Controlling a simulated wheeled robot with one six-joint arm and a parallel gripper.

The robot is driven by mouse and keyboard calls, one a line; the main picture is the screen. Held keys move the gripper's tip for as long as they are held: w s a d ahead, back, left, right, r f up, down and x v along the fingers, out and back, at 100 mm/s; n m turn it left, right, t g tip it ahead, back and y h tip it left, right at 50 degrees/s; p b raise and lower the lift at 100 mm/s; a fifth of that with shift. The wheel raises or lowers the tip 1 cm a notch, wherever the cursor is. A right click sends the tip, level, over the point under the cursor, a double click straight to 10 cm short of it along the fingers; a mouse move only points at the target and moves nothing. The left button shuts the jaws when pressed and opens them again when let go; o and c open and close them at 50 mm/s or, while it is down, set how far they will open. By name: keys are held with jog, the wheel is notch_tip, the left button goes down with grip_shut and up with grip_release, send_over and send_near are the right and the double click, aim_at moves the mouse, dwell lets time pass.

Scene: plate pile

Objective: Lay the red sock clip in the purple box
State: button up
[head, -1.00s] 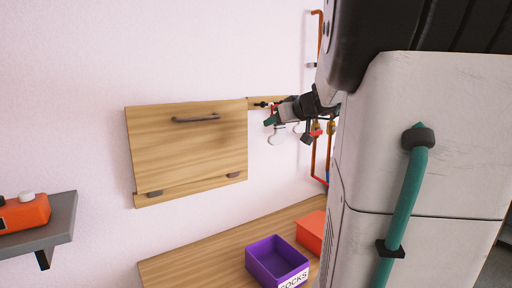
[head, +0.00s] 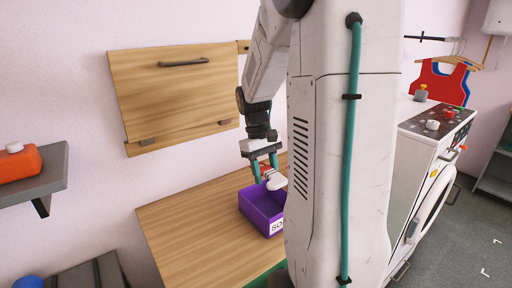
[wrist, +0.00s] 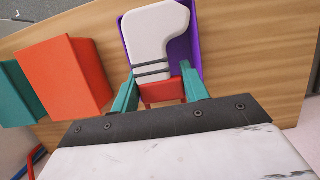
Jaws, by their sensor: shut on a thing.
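The red sock clip (wrist: 162,91) is between the teal fingers of my gripper (wrist: 160,88) in the wrist view. A white sock-shaped piece with grey stripes (wrist: 157,35) extends from the clip. The purple box (head: 259,213) stands on the wooden worktop with a partly visible label. My gripper (head: 265,168) is shut on the clip and points down just above the box in the head view. The white piece (head: 277,182) hangs over the box opening. My arm hides the box's right part, and the white piece covers much of the box in the wrist view.
A red box (wrist: 68,75) and a teal box (wrist: 17,95) stand beside the purple box. The wooden worktop (head: 190,235) is clear to the left. A wooden wall panel (head: 175,90) hangs behind. A white washing machine (head: 425,165) stands at right.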

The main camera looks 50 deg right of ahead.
jog(key=shift+s+f, duration=0.4)
jog(key=shift+f, duration=2.3)
jog(key=o, duration=1)
jog(key=shift+o, duration=0.2)
jog(key=shift+d, duration=0.1)
jog(key=v, duration=0.8)
jog(key=shift+w+f, duration=0.1)
jog(key=shift+w, duration=0.05)
